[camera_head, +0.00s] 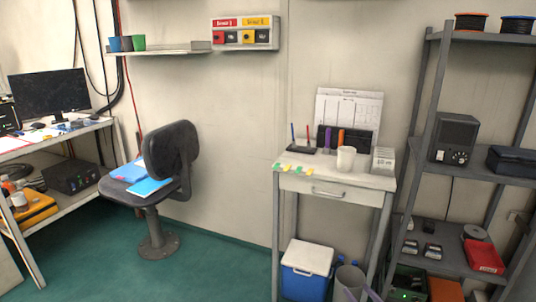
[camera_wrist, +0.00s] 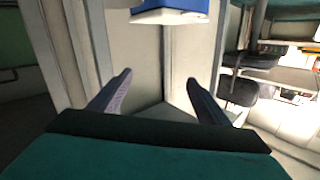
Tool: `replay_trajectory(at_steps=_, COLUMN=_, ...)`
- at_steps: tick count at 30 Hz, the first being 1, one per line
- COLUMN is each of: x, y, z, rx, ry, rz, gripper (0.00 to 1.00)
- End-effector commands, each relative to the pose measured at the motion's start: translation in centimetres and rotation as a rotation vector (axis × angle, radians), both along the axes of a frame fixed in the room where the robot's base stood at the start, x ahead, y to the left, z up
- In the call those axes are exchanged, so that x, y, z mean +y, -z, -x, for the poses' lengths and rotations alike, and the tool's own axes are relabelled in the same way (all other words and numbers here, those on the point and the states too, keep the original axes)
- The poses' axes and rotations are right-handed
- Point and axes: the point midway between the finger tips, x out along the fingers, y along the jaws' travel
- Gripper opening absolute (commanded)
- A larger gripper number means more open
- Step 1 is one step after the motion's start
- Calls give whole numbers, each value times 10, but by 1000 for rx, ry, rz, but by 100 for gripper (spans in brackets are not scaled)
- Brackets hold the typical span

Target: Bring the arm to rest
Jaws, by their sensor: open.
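My gripper (camera_wrist: 160,92) shows in the wrist view, its two grey fingers spread apart with nothing between them. Pale wall or panel surfaces and a vertical edge lie beyond the fingertips. A blue-and-white box is cut off at the top of that view, clear of the fingers. In the head view, greyish-purple slim shapes at the bottom edge, beside the bin, may be my fingertips; I cannot tell for sure. The rest of my arm is not clearly seen there.
A small drawer table (camera_head: 330,182) holds a white cup (camera_head: 346,159) and pens. Under it stand a blue cooler (camera_head: 306,271) and a grey bin (camera_head: 348,281). A metal shelf (camera_head: 480,38) is at right, a chair (camera_head: 170,160) at left. Green floor (camera_head: 215,268) between is clear.

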Motion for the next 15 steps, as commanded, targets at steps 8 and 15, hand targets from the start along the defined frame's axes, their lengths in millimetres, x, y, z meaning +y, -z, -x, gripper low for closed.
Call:
replay_trajectory(at_steps=8, x=70, y=-18, z=2, rx=126, ry=96, rz=14, gripper=70)
replay_trajectory(at_steps=15, x=111, y=-11, z=26, rx=298, ry=201, rz=58, gripper=70)
